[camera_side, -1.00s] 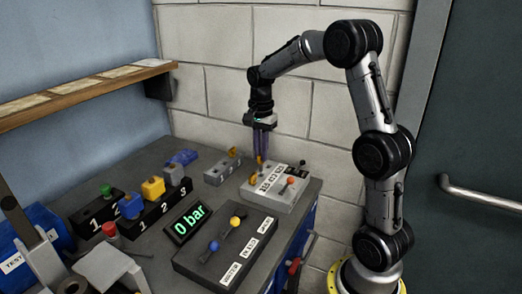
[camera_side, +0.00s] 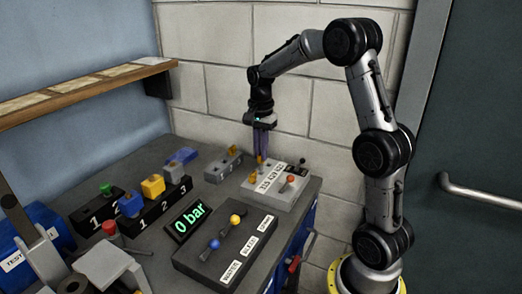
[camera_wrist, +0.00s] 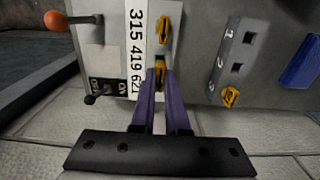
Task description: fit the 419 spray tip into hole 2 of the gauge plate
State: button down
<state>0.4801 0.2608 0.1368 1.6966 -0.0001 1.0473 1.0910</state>
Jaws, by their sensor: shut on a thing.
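My gripper (camera_wrist: 160,80), with purple fingers, is shut on a yellow spray tip (camera_wrist: 160,74) at the labelled rack (camera_wrist: 97,50). The tip is by the 419 label; I cannot tell whether it is still seated. In the side view my gripper (camera_side: 261,152) points down over the rack's far edge. Another yellow tip (camera_wrist: 163,29) stands by the 315 label. The 621 place is hidden by the fingers. The grey gauge plate (camera_wrist: 226,75) is to the right in the wrist view. Its middle hole 2 (camera_wrist: 237,67) looks empty, and a yellow tip (camera_wrist: 230,97) sits at the hole 3 end.
An orange-knobbed lever (camera_wrist: 55,20) and a black switch (camera_wrist: 93,97) are on the rack's box. A blue object (camera_wrist: 302,62) lies beyond the gauge plate. In the side view, a lever box (camera_side: 225,250), a pressure display (camera_side: 188,220) and numbered black blocks (camera_side: 150,213) fill the bench's near side.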

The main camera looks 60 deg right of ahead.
aim_at(261, 162)
jog(key=shift+f, duration=1.9)
dwell(0.8)
jog(key=c, duration=0.8)
grip_release()
jog(key=shift+f, duration=0.1)
jog(key=shift+c, duration=0.2)
jog(key=o, duration=0.3)
jog(key=shift+r, duration=3.55)
